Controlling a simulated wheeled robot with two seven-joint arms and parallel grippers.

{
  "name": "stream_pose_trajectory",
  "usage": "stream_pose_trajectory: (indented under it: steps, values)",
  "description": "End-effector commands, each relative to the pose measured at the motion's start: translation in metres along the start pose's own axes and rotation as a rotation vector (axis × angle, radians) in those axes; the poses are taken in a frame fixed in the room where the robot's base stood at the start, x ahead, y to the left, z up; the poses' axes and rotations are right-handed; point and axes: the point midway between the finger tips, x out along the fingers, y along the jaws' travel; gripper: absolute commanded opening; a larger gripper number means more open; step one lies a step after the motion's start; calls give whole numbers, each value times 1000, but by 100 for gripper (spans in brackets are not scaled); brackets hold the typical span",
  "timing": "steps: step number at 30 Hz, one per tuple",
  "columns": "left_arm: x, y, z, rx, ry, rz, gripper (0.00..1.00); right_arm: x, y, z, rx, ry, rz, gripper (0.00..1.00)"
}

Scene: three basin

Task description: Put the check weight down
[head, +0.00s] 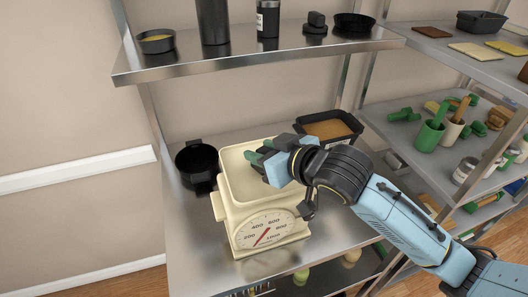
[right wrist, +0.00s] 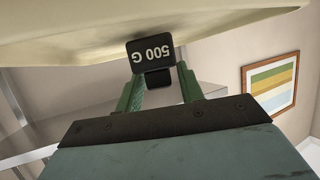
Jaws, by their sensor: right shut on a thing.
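The check weight (right wrist: 152,55) is a small black block marked "500 G", seen upside down in the right wrist view. My right gripper (right wrist: 158,82) is shut on it with green fingers. In the head view this gripper (head: 256,157) is over the pan (head: 236,185) of a cream dial scale (head: 262,222), and the weight is hidden there. In the right wrist view the cream pan (right wrist: 80,25) is right by the weight; I cannot tell whether they touch. The scale has a red needle. My left gripper is not in view.
The scale stands on a steel shelf (head: 185,225), between a black pot (head: 197,165) and a dark tray of brown contents (head: 328,128). An upper shelf (head: 250,56) holds dark containers behind. A second rack (head: 400,135) with green tools and cups is at the right.

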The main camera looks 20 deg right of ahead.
Motion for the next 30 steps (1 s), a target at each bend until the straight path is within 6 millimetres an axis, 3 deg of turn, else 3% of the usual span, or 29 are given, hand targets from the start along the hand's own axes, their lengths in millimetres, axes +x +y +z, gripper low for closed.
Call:
stream_pose_trajectory:
  steps: [12,13,17,30]
  values:
    - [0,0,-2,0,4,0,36,2,0,3,0,5,0,0]
    - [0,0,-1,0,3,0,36,2,0,5,0,1,0,40]
    - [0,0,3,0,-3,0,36,2,0,4,0,1,0,57]
    - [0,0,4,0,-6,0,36,-6,1,2,0,1,1,60]
